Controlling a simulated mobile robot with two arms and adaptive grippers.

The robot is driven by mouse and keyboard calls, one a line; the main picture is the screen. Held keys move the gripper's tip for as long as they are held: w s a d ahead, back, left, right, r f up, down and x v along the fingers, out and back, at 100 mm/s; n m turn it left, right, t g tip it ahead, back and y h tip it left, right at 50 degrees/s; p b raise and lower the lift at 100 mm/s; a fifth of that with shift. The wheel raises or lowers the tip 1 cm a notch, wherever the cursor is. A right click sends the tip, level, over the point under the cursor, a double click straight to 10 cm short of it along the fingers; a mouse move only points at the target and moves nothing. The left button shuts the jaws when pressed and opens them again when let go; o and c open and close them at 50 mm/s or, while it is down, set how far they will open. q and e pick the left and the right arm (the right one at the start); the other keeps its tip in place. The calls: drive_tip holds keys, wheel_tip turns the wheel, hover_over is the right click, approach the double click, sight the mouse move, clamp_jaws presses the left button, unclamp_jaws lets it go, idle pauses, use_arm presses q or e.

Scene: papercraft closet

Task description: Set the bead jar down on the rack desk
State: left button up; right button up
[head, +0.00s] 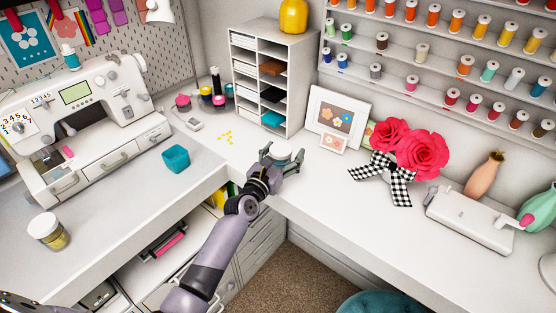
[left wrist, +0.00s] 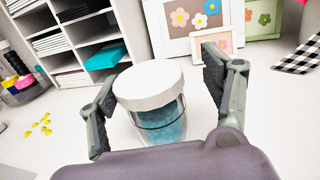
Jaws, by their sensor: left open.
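The bead jar (left wrist: 150,105) is clear with a white lid and teal beads. It stands upright between the fingers of my left gripper (left wrist: 165,95), which is open around it. In the head view the jar's white lid (head: 281,152) shows at the end of my left arm, with most of the jar hidden behind the gripper (head: 280,160). The jar appears to rest on the white rack desk (head: 322,178), in front of the cubby rack (head: 245,60). Its base is partly hidden in the wrist view. My right gripper is not in view.
A framed flower picture (head: 335,115) and red paper roses (head: 415,150) stand right of the jar. Yellow beads (head: 226,138) lie scattered to the left.

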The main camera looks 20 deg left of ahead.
use_arm(q)
drive_tip(key=s+a+b, duration=0.1)
drive_tip(key=s, duration=1)
drive_tip(key=shift+s+a, duration=0.3)
drive_tip(key=shift+a, duration=0.05)
